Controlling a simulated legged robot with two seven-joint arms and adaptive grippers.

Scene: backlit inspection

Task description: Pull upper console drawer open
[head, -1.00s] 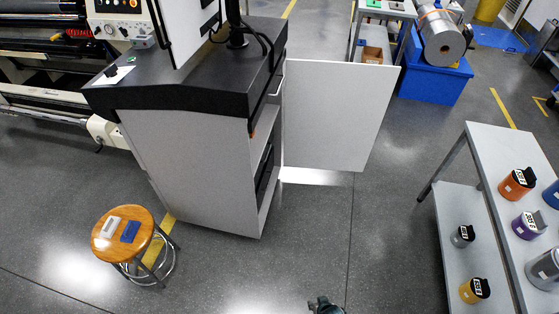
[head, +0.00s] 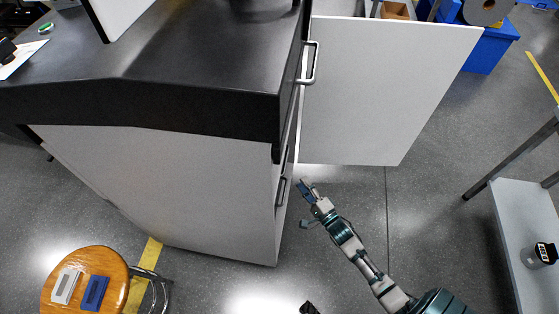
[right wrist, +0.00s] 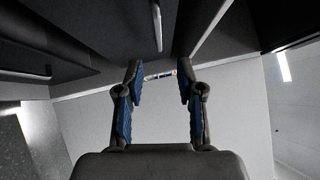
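The console (head: 170,180) is a light grey cabinet with a black top. Its drawer side faces right and is seen almost edge-on in the head view. A metal handle (head: 310,62) sits high on that side, just under the top, and looks like the upper drawer's. A second handle (head: 282,190) is lower down. My right gripper (head: 304,188) is beside the lower handle in the picture, well below the upper one. In the right wrist view its blue-padded fingers (right wrist: 160,80) are open and empty, with a bar handle (right wrist: 157,25) beyond them. A small dark tip (head: 309,308) at the bottom edge may be my left gripper.
A light panel door (head: 390,90) stands open to the right of the drawers. A wooden stool (head: 110,265) is at the lower left. A grey table (head: 525,215) with a cup (head: 541,254) is on the right.

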